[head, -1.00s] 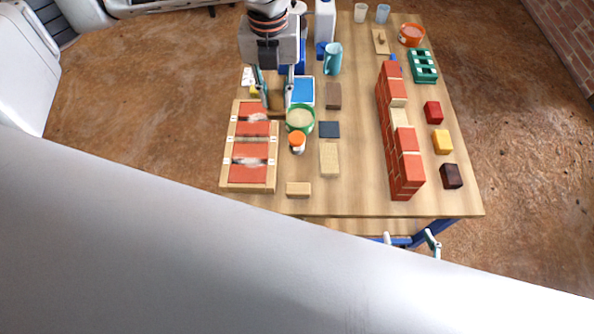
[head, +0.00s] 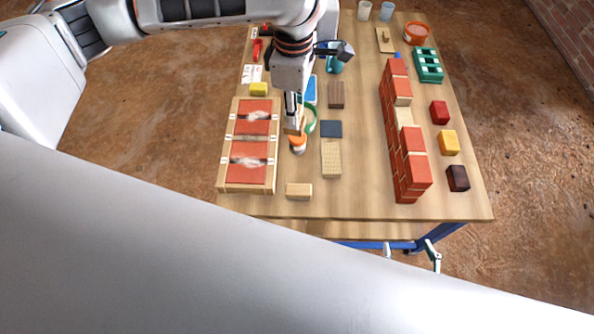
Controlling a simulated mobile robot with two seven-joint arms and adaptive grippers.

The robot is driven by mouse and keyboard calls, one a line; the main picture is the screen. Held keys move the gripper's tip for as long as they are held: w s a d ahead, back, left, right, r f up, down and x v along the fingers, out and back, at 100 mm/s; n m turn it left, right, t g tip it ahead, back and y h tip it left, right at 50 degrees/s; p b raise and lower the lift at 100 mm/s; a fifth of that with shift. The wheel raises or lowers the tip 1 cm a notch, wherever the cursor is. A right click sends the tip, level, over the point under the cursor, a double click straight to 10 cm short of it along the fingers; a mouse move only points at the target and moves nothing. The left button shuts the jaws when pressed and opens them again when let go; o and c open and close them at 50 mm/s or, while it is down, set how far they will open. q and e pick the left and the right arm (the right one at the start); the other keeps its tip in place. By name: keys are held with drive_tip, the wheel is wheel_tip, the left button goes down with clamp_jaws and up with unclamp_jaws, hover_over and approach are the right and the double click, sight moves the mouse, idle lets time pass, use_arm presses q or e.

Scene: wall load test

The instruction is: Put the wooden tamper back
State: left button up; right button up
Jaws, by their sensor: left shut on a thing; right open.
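My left gripper (head: 293,120) is shut on the wooden tamper (head: 295,129), a small tan piece mostly hidden between the fingers. It is over or just in front of the green-rimmed bowl (head: 311,122), which it largely hides; I cannot tell the height or any contact. A small orange-topped jar (head: 298,145) is just below it in the picture. The wooden frame tray (head: 223,168) with red bricks and pale joints lies to the left. My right gripper (head: 410,250) shows its fingertips apart, empty, beyond the near table edge, partly cut off by my body.
A red brick wall (head: 412,170) stands right of the middle. A light block (head: 331,160), dark pad (head: 331,129) and brown block (head: 336,95) lie between. A wooden block (head: 299,191) is near the front. Red, yellow and dark blocks line the right side.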

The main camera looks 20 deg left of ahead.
use_arm(q)
drive_tip(key=shift+d+f+m, duration=0.15)
drive_tip(key=shift+f+m, duration=0.1)
drive_tip(key=shift+m, duration=0.55)
drive_tip(key=shift+f, duration=0.2)
wheel_tip(320, 180, down, 19)
drive_tip(key=b, duration=0.5)
drive_tip(key=shift+s+f+b, duration=0.1)
drive_tip(key=shift+f+b, duration=0.05)
drive_tip(key=shift+b, duration=0.15)
drive_tip(key=shift+f, duration=0.3)
drive_tip(key=shift+r, duration=0.15)
drive_tip(key=o, duration=0.7)
drive_tip(key=shift+f, duration=0.25)
drive_tip(key=o, duration=0.4)
drive_tip(key=shift+o, duration=0.2)
drive_tip(key=shift+r, duration=0.1)
use_arm(e)
drive_tip(key=f, duration=0.2)
drive_tip(key=d+f, duration=0.1)
drive_tip(key=f, duration=0.1)
drive_tip(key=shift+f, duration=0.2)
